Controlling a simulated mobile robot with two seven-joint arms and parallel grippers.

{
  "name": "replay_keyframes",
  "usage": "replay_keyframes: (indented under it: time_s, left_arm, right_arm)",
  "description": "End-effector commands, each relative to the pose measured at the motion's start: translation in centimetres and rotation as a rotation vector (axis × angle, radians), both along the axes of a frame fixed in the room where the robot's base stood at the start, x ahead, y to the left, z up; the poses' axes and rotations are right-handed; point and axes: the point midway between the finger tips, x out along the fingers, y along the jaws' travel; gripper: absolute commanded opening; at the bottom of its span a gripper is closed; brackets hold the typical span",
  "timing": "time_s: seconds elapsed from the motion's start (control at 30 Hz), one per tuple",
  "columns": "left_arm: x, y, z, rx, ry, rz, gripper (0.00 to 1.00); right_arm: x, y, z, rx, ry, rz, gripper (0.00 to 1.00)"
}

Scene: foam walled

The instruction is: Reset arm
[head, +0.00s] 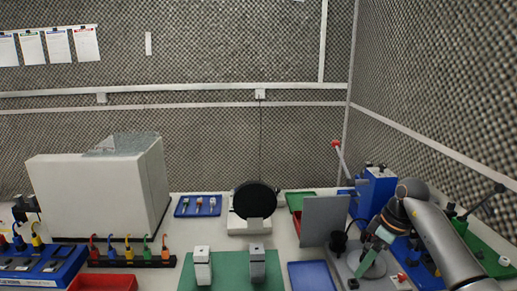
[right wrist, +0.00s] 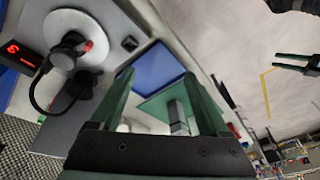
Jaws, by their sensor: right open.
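My right arm comes in from the right in the head view. Its gripper (head: 368,253) hangs above the grey bench device (head: 375,280) at the right of the table. In the right wrist view the two green fingers of this gripper (right wrist: 172,95) stand wide apart. Nothing is held between them; a blue tray and a green mat show beyond the gap. My left gripper does not show in the head view.
A grey upright panel (head: 325,220) stands left of the right gripper. A blue tray (head: 312,277) and a green mat (head: 230,275) with two grey-white blocks lie further left. A blue box (head: 376,190) stands behind.

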Motion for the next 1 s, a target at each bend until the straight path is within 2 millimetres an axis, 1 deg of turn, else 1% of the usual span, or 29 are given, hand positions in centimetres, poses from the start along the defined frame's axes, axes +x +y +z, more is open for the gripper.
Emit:
replay_keyframes:
  time_s: [0.03, 0.07, 0.1, 0.17, 0.2, 0.27, 0.3, 0.4, 0.47, 0.53, 0.6, 0.67, 0.73, 0.77, 0.87, 0.9, 0.97, 1.0]
  left_arm:
    - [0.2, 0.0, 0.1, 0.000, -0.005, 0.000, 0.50]
    - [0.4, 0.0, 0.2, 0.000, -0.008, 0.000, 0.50]
    - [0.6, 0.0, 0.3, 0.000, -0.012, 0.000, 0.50]
    - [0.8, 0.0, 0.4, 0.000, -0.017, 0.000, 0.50]
    - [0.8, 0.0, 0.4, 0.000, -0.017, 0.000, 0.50]
    - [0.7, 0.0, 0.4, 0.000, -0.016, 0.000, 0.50]
    - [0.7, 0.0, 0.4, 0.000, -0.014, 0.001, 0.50]
    - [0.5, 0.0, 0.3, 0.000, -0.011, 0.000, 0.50]
    - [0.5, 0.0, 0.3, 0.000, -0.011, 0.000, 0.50]
    - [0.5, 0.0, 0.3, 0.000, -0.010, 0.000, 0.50]
    - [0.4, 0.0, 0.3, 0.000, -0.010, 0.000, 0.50]
    - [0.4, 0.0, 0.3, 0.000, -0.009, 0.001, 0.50]
    - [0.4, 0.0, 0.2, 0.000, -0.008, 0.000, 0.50]
    - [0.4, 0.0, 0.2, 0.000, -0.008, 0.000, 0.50]
    - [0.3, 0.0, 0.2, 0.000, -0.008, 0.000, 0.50]
    - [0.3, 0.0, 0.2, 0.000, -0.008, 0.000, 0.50]
    - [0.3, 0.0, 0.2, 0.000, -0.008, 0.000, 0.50]
    - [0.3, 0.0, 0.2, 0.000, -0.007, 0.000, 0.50]
  right_arm:
    - [-0.2, 2.4, -1.9, 0.073, -0.040, 0.089, 0.79]
    - [-0.3, 3.9, -2.7, 0.121, -0.072, 0.141, 0.79]
    - [-0.5, 5.9, -3.7, 0.189, -0.121, 0.208, 0.79]
    - [-1.0, 9.1, -5.0, 0.301, -0.204, 0.301, 0.79]
    - [-1.5, 11.2, -5.6, 0.379, -0.270, 0.353, 0.79]
    - [-2.4, 14.2, -6.2, 0.500, -0.378, 0.416, 0.79]
    - [-3.1, 16.1, -6.4, 0.577, -0.455, 0.440, 0.79]
    - [-4.6, 19.3, -6.1, 0.745, -0.656, 0.439, 0.79]
    - [-5.5, 20.4, -5.7, 0.822, -0.773, 0.399, 0.79]
    - [-6.3, 20.8, -5.4, 0.884, -0.902, 0.317, 0.79]
    - [-7.1, 20.5, -5.4, 0.915, -1.011, 0.204, 0.79]
    - [-7.7, 19.7, -5.7, 0.911, -1.088, 0.089, 0.79]
    - [-8.6, 18.2, -6.7, 0.878, -1.146, -0.055, 0.79]
    - [-9.1, 17.5, -7.4, 0.854, -1.159, -0.119, 0.79]
    - [-11.1, 14.7, -10.3, 0.743, -1.158, -0.322, 0.79]
    - [-12.2, 13.7, -11.8, 0.690, -1.135, -0.397, 0.79]
    - [-14.3, 12.2, -14.4, 0.602, -1.076, -0.495, 0.79]
    - [-15.9, 11.3, -16.2, 0.543, -1.024, -0.551, 0.79]
